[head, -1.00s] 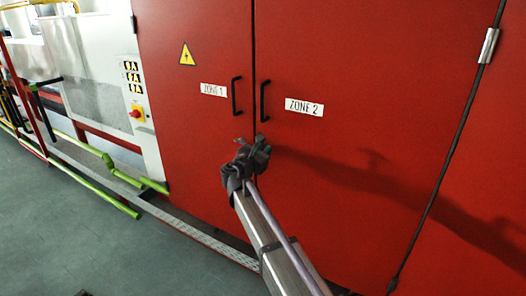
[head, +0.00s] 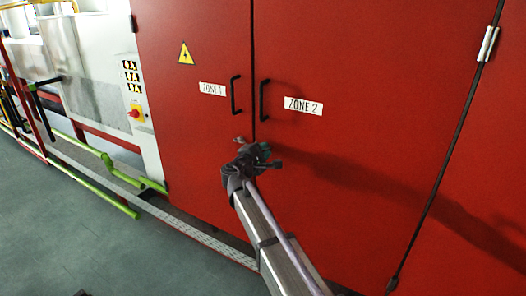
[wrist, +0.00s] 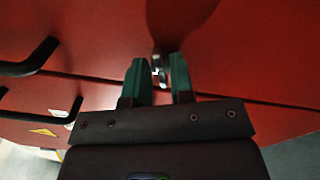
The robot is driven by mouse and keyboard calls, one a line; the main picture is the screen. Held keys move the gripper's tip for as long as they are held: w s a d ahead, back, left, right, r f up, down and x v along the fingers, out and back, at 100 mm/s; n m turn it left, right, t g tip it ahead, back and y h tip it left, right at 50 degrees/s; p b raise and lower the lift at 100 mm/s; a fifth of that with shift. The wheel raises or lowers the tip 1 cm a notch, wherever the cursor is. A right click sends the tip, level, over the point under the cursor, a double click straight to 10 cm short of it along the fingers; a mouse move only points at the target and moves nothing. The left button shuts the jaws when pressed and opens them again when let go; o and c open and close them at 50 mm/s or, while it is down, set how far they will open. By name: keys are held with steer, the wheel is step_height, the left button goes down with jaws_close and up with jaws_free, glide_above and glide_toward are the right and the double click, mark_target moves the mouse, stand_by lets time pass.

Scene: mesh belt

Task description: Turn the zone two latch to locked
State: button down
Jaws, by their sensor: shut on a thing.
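The zone two latch (wrist: 156,68) is a small metallic piece on the red cabinet, by the seam between the doors. In the wrist view it sits between the two green fingers of my gripper (wrist: 158,78), which is shut on it. In the head view my gripper (head: 264,156) is against the cabinet below the black door handles and hides the latch. The white ZONE 2 label (head: 303,106) is on the right door, above and to the right of my gripper. I cannot read the latch's exact angle.
Black handles stick out on the left door (head: 235,96) and the right door (head: 264,100). A panel with a red and yellow switch (head: 136,112) and green pipes (head: 110,163) are at the left. The grey floor (head: 60,225) in front is clear.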

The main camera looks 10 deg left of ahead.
steer(key=m, duration=0.4)
steer(key=shift+f+m, duration=0.1)
steer(key=shift+m, duration=0.3)
stand_by(0.4)
steer(key=c, duration=1.3)
jaws_free()
steer(key=shift+o, duration=0.2)
steer(key=v, duration=1.1)
